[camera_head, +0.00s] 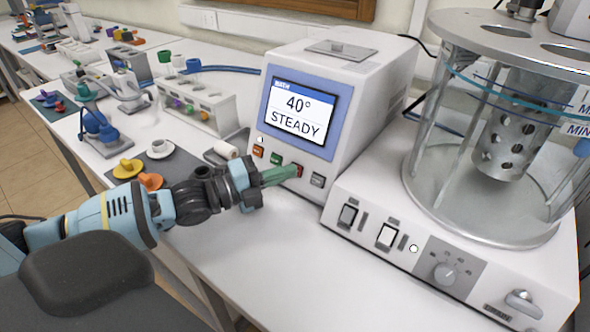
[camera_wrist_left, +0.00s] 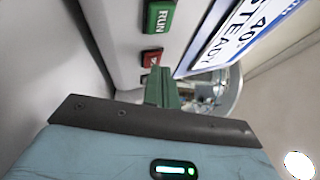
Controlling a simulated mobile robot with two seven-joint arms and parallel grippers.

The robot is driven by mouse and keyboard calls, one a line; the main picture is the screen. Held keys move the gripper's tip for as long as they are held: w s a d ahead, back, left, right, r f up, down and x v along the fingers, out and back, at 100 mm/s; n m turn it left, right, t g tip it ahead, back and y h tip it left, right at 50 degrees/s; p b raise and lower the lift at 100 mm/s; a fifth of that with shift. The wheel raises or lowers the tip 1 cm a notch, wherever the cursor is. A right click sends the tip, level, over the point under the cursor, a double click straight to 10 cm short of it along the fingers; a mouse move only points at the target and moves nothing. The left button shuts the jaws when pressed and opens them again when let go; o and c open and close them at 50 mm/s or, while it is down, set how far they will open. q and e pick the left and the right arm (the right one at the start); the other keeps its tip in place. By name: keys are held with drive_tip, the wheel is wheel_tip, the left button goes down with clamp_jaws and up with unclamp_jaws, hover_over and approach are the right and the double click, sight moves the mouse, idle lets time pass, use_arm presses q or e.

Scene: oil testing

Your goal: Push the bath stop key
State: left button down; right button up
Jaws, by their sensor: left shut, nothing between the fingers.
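The bath unit (camera_head: 385,85) is a white box with a blue-framed screen (camera_head: 297,117) reading "40° STEADY". Below the screen is a row of keys: an orange one (camera_head: 258,151), a green one (camera_head: 276,158), a red one (camera_head: 298,170) and a grey one (camera_head: 318,180). My left gripper (camera_head: 281,175) is shut and empty, its green fingertips at the red key. In the left wrist view, the fingers (camera_wrist_left: 160,90) point at the red key (camera_wrist_left: 151,58), hiding part of its label; the green key (camera_wrist_left: 160,16) reads "RUN". I cannot tell whether the tips touch the red key. My right gripper is not in view.
A glass bath vessel (camera_head: 422,140) stands on a white base with switches and a knob (camera_head: 444,273) at right. The bench front is clear.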

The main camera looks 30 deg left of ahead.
use_arm(q)
drive_tip(key=shift+w+f, duration=0.1)
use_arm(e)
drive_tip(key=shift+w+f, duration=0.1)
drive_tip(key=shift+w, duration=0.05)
use_arm(q)
drive_tip(key=shift+w, duration=0.15)
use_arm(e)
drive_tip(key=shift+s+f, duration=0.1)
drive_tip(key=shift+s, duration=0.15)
use_arm(q)
drive_tip(key=shift+s+r+p, duration=0.35)
drive_tip(key=shift+s+p, duration=0.3)
drive_tip(key=shift+s, duration=0.15)
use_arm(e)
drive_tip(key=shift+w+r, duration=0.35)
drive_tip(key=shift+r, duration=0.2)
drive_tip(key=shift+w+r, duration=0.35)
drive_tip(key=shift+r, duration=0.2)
use_arm(q)
drive_tip(key=shift+f, duration=0.1)
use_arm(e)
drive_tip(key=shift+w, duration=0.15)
